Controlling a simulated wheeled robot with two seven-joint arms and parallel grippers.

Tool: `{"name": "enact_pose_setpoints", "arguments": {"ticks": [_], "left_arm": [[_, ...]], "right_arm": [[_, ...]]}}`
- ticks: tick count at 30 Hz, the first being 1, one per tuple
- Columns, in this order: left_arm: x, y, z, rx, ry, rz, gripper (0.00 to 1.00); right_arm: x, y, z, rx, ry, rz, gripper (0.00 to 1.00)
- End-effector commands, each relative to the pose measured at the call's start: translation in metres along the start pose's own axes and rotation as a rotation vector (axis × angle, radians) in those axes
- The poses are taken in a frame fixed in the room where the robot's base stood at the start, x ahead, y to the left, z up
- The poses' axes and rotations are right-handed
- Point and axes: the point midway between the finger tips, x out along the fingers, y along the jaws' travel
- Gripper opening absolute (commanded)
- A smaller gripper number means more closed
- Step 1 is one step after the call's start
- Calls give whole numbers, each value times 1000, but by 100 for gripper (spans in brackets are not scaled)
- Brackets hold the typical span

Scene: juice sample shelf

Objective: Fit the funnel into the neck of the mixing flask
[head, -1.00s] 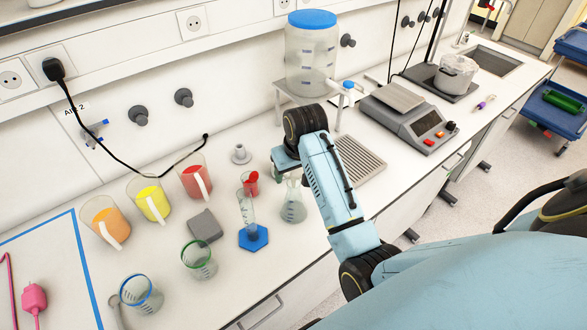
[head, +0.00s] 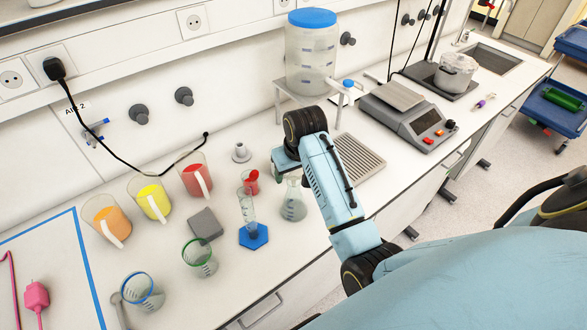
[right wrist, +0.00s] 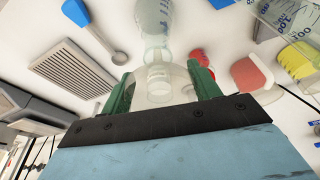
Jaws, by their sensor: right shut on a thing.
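The mixing flask (head: 293,206) is a clear conical flask with grey liquid, upright on the bench near the front edge. My right gripper (head: 288,168) is right behind and above its neck in the head view. In the right wrist view its green fingers (right wrist: 162,85) are shut on a clear, wide-mouthed funnel (right wrist: 168,92). The flask (right wrist: 154,14) shows just beyond the funnel, in line with it. The funnel and the neck overlap there, and I cannot tell whether the stem is inside the neck. In the head view the gripper hides most of the funnel. My left gripper is not in view.
A measuring cylinder (head: 248,212) on a blue foot stands close left of the flask. Red (head: 195,180), yellow (head: 152,201) and orange (head: 105,217) jugs stand further left. A slotted rack (head: 362,160) and a scale (head: 412,122) are to the right.

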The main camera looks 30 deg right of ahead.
Motion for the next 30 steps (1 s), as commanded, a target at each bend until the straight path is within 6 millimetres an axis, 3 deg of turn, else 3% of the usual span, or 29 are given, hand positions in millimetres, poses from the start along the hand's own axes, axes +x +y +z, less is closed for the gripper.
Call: {"name": "enact_pose_setpoints", "arguments": {"ticks": [20, 21, 26, 30], "left_arm": [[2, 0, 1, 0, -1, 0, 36], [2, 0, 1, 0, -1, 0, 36], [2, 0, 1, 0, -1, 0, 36], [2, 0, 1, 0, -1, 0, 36]], "right_arm": [[11, 0, 3, 0, 1, 0, 40], [11, 0, 3, 0, 1, 0, 66], [11, 0, 3, 0, 1, 0, 86], [11, 0, 3, 0, 1, 0, 87]]}}
